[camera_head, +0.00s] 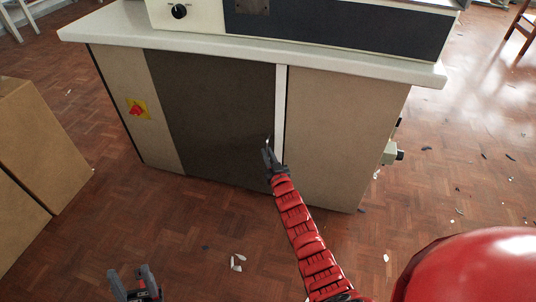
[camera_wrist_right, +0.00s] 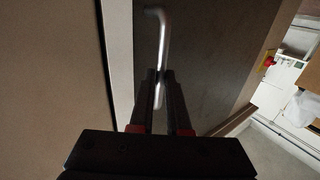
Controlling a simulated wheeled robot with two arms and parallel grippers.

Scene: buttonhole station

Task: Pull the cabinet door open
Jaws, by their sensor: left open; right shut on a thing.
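The cabinet door is a dark grey panel (camera_head: 205,110) in the front of a beige cabinet (camera_head: 335,130). A pale vertical strip (camera_head: 280,105) runs along its right edge. I cannot tell whether the door stands slightly ajar. My right gripper (camera_head: 269,155) is at the door's right side. In the right wrist view, the right gripper (camera_wrist_right: 159,78) is shut on the silver bar handle (camera_wrist_right: 163,30); the fingers hide part of the bar. My left gripper (camera_head: 134,278) is open and empty, low over the floor at the picture's bottom left.
A cardboard-brown box (camera_head: 40,140) stands on the floor left of the cabinet. A machine (camera_head: 320,25) sits on the white worktop (camera_head: 110,25). Small scraps (camera_head: 237,263) lie on the parquet floor. The floor before the door looks mostly clear.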

